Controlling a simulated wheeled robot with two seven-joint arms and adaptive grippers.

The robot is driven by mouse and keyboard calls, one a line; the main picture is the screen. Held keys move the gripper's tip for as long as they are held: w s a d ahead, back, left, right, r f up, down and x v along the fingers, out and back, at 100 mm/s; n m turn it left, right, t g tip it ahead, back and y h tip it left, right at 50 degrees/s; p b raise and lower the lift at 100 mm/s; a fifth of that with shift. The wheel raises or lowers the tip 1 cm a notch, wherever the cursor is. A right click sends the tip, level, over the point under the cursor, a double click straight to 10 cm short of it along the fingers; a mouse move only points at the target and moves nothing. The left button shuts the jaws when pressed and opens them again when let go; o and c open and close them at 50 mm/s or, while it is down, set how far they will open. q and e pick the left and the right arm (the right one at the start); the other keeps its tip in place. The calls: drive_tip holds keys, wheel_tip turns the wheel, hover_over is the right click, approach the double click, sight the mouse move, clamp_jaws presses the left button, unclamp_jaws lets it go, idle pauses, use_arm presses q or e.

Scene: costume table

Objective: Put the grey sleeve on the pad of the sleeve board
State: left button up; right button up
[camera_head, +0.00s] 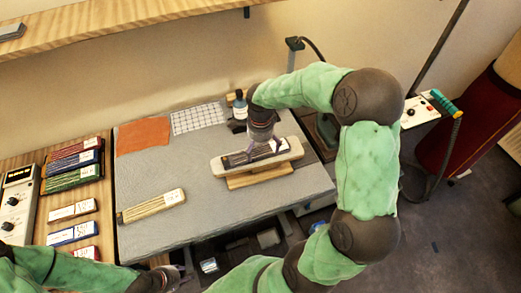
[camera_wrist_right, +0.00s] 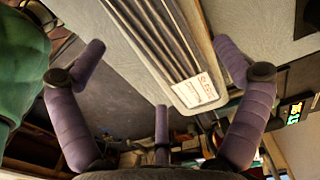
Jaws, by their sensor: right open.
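The sleeve board (camera_head: 216,168) stands at the right of the grey table, its pale pad on a wooden base. The grey sleeve (camera_head: 237,159), dark-striped with a white label, lies lengthwise on the pad, partly hidden by my right gripper. The sleeve also shows in the right wrist view (camera_wrist_right: 165,45), with the pad's pale rim (camera_wrist_right: 200,40) around it. My right gripper (camera_head: 262,150) is above the sleeve and pad. In the wrist view its purple fingers are spread apart, with nothing between them gripped. My left gripper (camera_head: 180,277) is at the bottom edge, its fingers unclear.
A tan striped sleeve (camera_head: 152,205) lies at the table's front left. An orange cloth (camera_head: 143,136), a white grid sheet (camera_head: 199,118) and a bottle (camera_head: 240,106) are at the back. Several coloured sleeves (camera_head: 72,178) lie on the left side table. The table's middle is clear.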

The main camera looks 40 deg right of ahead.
sight(261, 154)
wheel_tip(261, 154, up, 10)
drive_tip(key=p, duration=0.1)
drive_tip(key=shift+f, duration=0.2)
idle(0.3)
